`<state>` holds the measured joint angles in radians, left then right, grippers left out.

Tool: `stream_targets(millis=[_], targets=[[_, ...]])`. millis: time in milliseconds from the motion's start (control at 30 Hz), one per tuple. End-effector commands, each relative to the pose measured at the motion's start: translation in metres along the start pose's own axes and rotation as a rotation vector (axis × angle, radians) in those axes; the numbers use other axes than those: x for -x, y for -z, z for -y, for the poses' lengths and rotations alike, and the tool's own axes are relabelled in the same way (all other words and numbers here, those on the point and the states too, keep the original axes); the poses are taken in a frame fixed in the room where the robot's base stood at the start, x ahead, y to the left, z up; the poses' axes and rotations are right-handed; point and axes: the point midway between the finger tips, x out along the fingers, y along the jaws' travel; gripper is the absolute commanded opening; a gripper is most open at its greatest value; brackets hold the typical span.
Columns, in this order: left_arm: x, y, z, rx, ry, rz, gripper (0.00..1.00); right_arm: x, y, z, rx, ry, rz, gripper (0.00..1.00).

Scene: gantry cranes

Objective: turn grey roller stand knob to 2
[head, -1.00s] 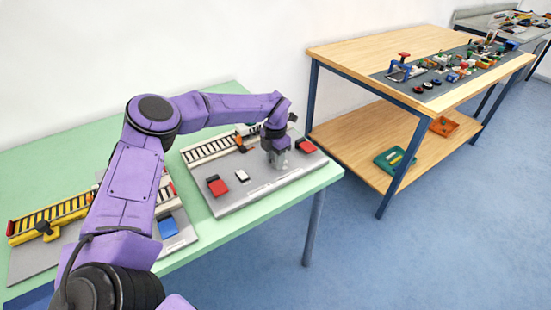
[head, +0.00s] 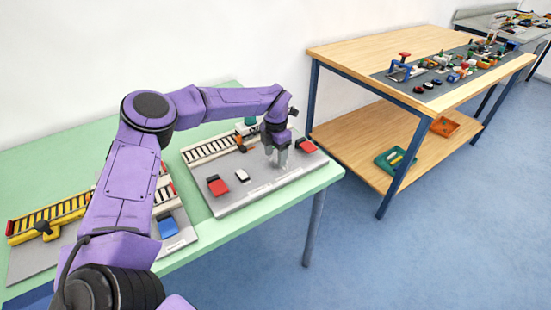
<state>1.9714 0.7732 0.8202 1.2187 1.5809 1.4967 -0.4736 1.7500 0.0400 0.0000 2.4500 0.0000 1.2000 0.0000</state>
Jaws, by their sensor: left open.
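The grey stand (head: 225,205) lies on the green table, with a pale roller track (head: 208,150) along its back. My left gripper (head: 277,163) points down over the right half of the stand, open, with grey fingers. I cannot make out the knob; the fingers and wrist hide that part of the stand. I cannot tell whether the fingers touch anything. My right gripper is not in view.
A wooden table (head: 350,58) with many small parts stands to the right. Blue floor (head: 400,260) is clear in front.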

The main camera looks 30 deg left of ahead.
Motion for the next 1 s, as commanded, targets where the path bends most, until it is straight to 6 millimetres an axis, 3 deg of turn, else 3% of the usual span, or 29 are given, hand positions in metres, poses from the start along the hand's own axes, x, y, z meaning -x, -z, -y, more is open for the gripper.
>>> stream_targets(millis=[200, 400, 1000], targets=[[0.053, -0.001, -0.001, 0.001, -0.002, 0.006, 0.60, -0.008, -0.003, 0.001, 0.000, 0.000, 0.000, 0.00], [0.082, 0.000, -0.001, 0.001, -0.001, 0.002, 0.60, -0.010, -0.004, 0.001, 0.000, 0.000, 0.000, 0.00], [0.089, 0.000, -0.001, 0.000, 0.000, 0.002, 0.60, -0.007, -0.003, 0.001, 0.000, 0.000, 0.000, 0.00]])
